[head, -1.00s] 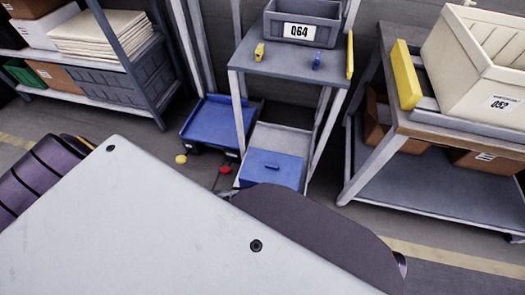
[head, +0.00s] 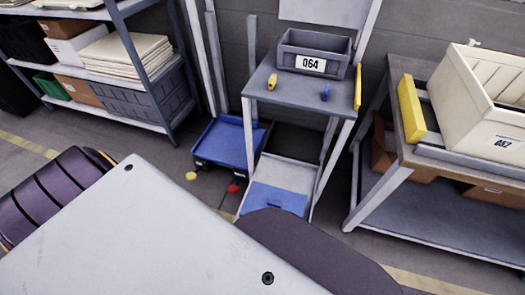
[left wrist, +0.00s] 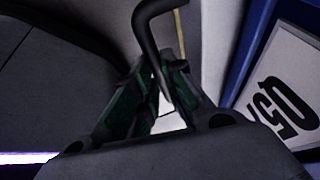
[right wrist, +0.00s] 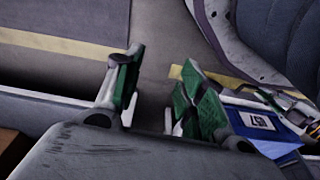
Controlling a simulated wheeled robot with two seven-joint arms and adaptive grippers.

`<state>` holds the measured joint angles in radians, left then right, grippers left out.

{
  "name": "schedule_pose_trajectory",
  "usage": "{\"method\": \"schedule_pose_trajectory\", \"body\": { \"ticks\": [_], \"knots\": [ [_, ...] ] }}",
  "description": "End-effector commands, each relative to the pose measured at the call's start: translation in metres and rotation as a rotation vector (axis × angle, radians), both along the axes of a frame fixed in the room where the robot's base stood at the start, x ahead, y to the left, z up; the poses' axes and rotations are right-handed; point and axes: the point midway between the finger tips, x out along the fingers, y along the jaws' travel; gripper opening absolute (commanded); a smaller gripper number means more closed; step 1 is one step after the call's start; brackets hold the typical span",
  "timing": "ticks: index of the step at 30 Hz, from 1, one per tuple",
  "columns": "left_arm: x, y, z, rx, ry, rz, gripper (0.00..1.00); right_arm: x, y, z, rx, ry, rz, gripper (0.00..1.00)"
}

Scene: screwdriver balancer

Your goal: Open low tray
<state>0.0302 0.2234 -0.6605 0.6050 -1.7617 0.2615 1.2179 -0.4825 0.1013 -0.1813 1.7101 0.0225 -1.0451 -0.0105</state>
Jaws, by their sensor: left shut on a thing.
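The low tray (head: 285,172), pale inside with a blue front part (head: 275,198), sits at the foot of the small grey table; my own body hides its near end in the head view. In the left wrist view, my left gripper (left wrist: 158,70) is shut on a dark curved handle (left wrist: 148,22) beside a blue panel with a white label (left wrist: 287,82). My right gripper (right wrist: 162,65) is open and empty in the right wrist view. The blue, labelled tray part (right wrist: 262,125) shows to its right. Both grippers are hidden in the head view.
A grey bin marked 064 (head: 315,52) stands on the small table. A blue wheeled platform (head: 225,142) is left of the tray, with yellow (head: 191,176) and red (head: 233,188) round items nearby. Shelving (head: 150,85) stands left; a cart with a cream bin (head: 490,95) stands right.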

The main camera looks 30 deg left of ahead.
Motion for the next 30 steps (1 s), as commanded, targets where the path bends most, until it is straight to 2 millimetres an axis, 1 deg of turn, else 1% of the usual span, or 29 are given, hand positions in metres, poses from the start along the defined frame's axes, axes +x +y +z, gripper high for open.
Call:
{"method": "schedule_pose_trajectory", "body": {
  "ticks": [1,6,18,19,23,30],
  "knots": [
    [-0.0037,0.0001,0.0002,0.001,0.003,0.001,0.00,-0.0007,-0.0010,-0.0022,-0.002,0.001,0.000,0.40],
    [-0.0072,-0.0014,-0.0001,0.000,0.002,0.001,0.00,-0.0010,-0.0025,-0.0076,-0.003,-0.004,-0.002,0.40],
    [-0.0079,-0.0016,-0.0005,0.001,0.001,0.000,0.00,-0.0019,-0.0026,-0.0097,-0.003,-0.004,-0.002,0.40],
    [-0.0078,-0.0016,-0.0005,0.001,0.001,0.000,0.16,-0.0019,-0.0026,-0.0097,-0.003,-0.003,-0.002,0.40],
    [-0.0076,-0.0017,-0.0004,0.001,0.000,0.000,0.33,-0.0019,-0.0025,-0.0097,-0.003,-0.003,-0.001,0.40],
    [-0.0071,-0.0018,-0.0002,0.000,0.000,0.000,0.34,-0.0018,-0.0025,-0.0096,-0.003,-0.004,-0.001,0.40]
  ]
}}
